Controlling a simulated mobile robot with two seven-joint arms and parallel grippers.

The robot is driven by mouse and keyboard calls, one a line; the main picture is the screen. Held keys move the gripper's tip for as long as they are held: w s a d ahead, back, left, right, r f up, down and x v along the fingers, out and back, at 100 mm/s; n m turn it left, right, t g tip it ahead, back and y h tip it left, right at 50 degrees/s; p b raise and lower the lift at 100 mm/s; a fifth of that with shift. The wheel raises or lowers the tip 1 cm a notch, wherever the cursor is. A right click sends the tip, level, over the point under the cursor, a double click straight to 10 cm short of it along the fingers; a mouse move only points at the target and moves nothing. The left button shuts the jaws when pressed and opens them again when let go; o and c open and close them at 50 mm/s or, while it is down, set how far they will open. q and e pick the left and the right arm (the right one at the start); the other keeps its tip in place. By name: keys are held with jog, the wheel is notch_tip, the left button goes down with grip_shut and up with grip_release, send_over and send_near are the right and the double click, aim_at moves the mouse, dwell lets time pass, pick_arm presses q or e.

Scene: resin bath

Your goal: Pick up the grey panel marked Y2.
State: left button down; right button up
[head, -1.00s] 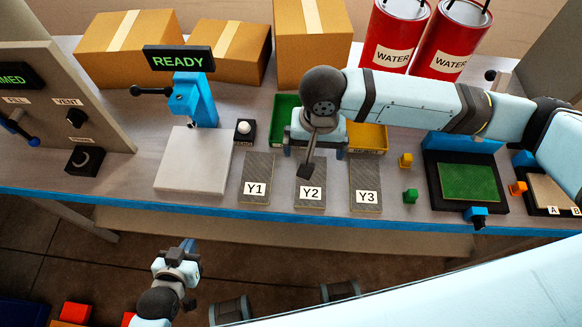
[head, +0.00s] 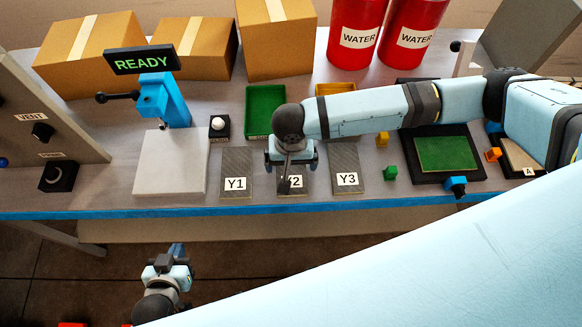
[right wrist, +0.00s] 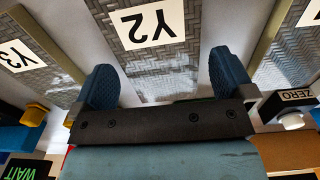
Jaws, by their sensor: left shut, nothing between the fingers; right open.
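The grey woven panel with the white Y2 label (head: 298,188) lies flat on the bench between panel Y1 (head: 236,163) and panel Y3 (head: 346,160). My right gripper (head: 292,162) is over it and hides its far part and some of the label. In the right wrist view, the open fingers of my right gripper (right wrist: 162,68) stand on either side of the Y2 panel (right wrist: 155,75), with nothing clamped. Whether they touch it, I cannot tell. My left gripper (head: 175,254) is shut and empty, low in front of the bench.
A green tray (head: 265,97) and a yellow tray (head: 337,88) stand behind the panels. A blue press (head: 160,100) with a READY sign stands left. A green block (head: 390,172) and a yellow block (head: 382,138) sit right of Y3. Boxes and red WATER containers line the back.

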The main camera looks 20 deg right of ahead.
jog(key=shift+f, duration=0.35)
jog(key=shift+c, duration=0.5)
jog(key=c, duration=0.8)
jog(key=shift+o, duration=0.2)
jog(key=shift+r, duration=0.1)
